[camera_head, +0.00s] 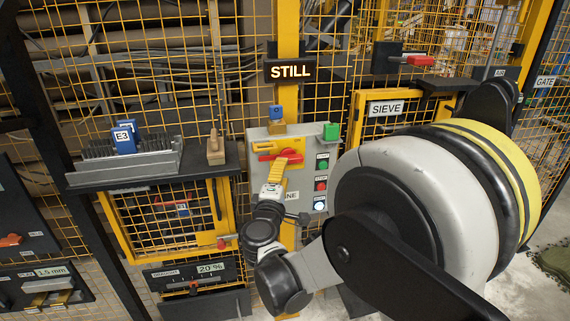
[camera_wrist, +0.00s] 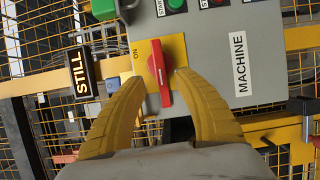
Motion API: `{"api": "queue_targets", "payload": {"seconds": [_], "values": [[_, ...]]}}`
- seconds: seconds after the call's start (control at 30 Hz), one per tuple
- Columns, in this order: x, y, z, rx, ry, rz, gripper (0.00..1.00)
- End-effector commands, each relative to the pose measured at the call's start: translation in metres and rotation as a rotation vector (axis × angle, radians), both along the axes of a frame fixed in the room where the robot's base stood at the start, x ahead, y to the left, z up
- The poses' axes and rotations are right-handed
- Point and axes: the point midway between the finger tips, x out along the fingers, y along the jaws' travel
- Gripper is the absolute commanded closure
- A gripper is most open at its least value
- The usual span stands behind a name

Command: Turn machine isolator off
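The machine isolator is a red handle (camera_head: 266,156) on a yellow plate, on a grey box (camera_head: 257,133) fixed to a yellow post. The handle lies across the plate, roughly level in the head view. In the wrist view the red handle (camera_wrist: 159,73) lies between my fingertips, with "ON" printed on the yellow plate (camera_wrist: 142,52) beside it. My gripper (camera_wrist: 161,78) is open, its two yellow fingers apart on either side of the handle. I cannot tell whether they touch it. In the head view my gripper (camera_head: 284,160) covers part of the handle and the box label.
Green, red and white buttons (camera_head: 321,184) sit on the box's right side. A blue padlock (camera_head: 277,114) and a green block (camera_head: 330,131) are at its top. A lit "STILL" sign (camera_head: 290,72) hangs above. A shelf (camera_head: 205,160) holds a blue E3 tag at left.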

Motion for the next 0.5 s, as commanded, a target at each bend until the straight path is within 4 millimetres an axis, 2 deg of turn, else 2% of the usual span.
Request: {"api": "queue_targets", "payload": {"seconds": [0.1,0.2,0.33,0.5], "values": [[-0.025,0.004,0.0,0.0,0.0,0.003,0.62],[-0.04,0.005,0.0,0.0,0.0,0.001,0.62],[-0.05,0.006,0.0,0.0,0.0,-0.001,0.62],[-0.053,0.006,0.0,0.0,0.0,-0.001,0.62]]}}
